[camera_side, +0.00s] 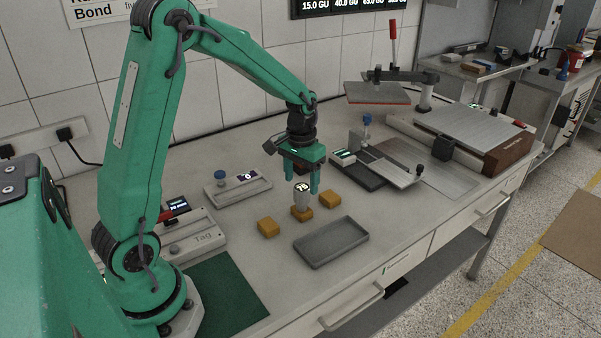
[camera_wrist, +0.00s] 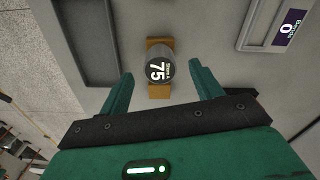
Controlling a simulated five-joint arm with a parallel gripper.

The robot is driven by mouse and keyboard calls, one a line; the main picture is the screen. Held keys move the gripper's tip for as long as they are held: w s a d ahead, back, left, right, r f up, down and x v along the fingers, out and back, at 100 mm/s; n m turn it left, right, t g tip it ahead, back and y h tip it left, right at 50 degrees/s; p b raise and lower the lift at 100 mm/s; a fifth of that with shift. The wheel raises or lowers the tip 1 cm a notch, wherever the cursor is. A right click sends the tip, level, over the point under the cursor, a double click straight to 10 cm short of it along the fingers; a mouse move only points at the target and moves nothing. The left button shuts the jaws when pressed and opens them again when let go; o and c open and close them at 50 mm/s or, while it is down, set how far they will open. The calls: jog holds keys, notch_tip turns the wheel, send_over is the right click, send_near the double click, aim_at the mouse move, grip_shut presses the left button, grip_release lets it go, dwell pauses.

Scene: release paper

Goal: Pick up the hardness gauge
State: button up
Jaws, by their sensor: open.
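The hardness gauge (camera_side: 302,195) is a small grey cylinder with a dark round face on top. It stands upright on an orange-brown block (camera_side: 302,213) on the bench. In the wrist view the gauge (camera_wrist: 160,67) shows its face with "75" on it, and the block (camera_wrist: 159,91) sticks out on both sides beneath it. My gripper (camera_side: 302,185) points down above the gauge, with its fingers apart. In the wrist view my gripper (camera_wrist: 160,82) is open and empty, and the gauge lies just ahead of and between the two fingertips.
Two more orange blocks (camera_side: 268,227) (camera_side: 330,200) lie on either side. A grey tray (camera_side: 331,241) lies in front, also in the wrist view (camera_wrist: 85,45). A device with a display (camera_side: 237,187) stands behind left. A flat-plate apparatus (camera_side: 470,130) is at right.

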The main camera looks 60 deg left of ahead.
aim_at(302, 187)
jog(key=shift+f, duration=0.1)
jog(key=shift+f, duration=2.5)
jog(key=shift+w, duration=0.1)
jog(key=c, duration=1.3)
jog(key=shift+r, duration=0.1)
